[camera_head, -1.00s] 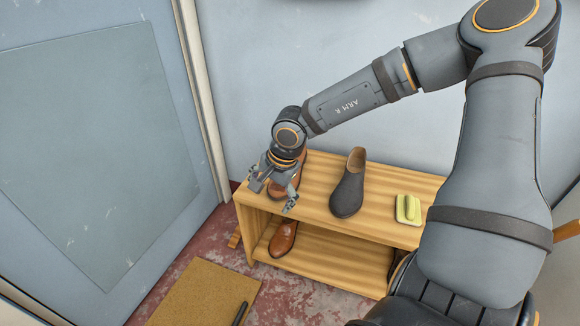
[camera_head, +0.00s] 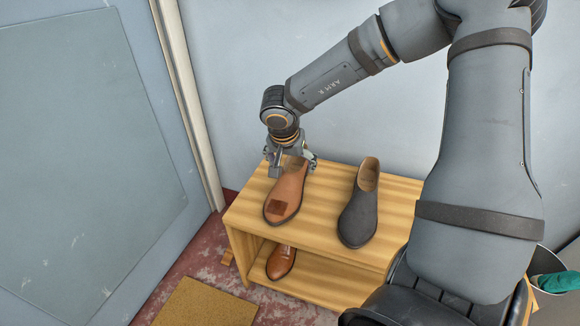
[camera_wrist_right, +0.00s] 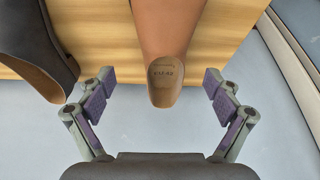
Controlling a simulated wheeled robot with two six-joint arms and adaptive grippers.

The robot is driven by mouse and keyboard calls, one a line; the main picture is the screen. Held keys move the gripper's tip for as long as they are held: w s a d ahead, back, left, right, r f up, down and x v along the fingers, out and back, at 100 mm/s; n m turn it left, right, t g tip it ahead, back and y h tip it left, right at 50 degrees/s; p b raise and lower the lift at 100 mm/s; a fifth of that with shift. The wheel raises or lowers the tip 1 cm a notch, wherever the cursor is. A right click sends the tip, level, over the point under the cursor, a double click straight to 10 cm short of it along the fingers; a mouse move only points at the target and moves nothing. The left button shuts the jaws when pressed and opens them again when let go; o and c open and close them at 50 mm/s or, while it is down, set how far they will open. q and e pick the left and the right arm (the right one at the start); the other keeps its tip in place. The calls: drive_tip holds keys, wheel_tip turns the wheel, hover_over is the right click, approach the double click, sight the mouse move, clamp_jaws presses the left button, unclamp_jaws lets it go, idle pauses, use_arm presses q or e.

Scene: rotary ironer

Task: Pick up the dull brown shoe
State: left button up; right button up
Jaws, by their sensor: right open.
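The dull brown shoe (camera_head: 285,196) lies on the left part of the bench's top, toe toward the front, with a dark square patch near its toe. My right gripper (camera_head: 293,165) is at the heel end of this shoe, its fingers open on either side. In the right wrist view the heel end of the brown shoe (camera_wrist_right: 166,55) reaches between the open fingers (camera_wrist_right: 160,88), with a gap on both sides. The gripper partly covers the heel in the head view. My left gripper is out of view.
A dark grey shoe (camera_head: 358,210) stands to the right on the wooden bench (camera_head: 325,192); in the wrist view this grey shoe (camera_wrist_right: 30,50) is near the left finger. A shinier brown shoe (camera_head: 281,262) sits on the lower shelf. A wall is behind; a cork mat (camera_head: 205,305) lies on the floor.

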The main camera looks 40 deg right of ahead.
sight(291, 175)
drive_tip(key=b+x, duration=0.1)
drive_tip(key=x, duration=0.1)
drive_tip(key=b+x, duration=0.2)
drive_tip(key=x, duration=0.1)
drive_tip(key=shift+w+a+f, duration=0.2)
drive_tip(key=shift+a+f, duration=0.1)
drive_tip(key=shift+f, duration=0.1)
drive_tip(key=shift+r, duration=0.15)
drive_tip(key=shift+c, duration=0.7)
drive_tip(key=c, duration=1.4)
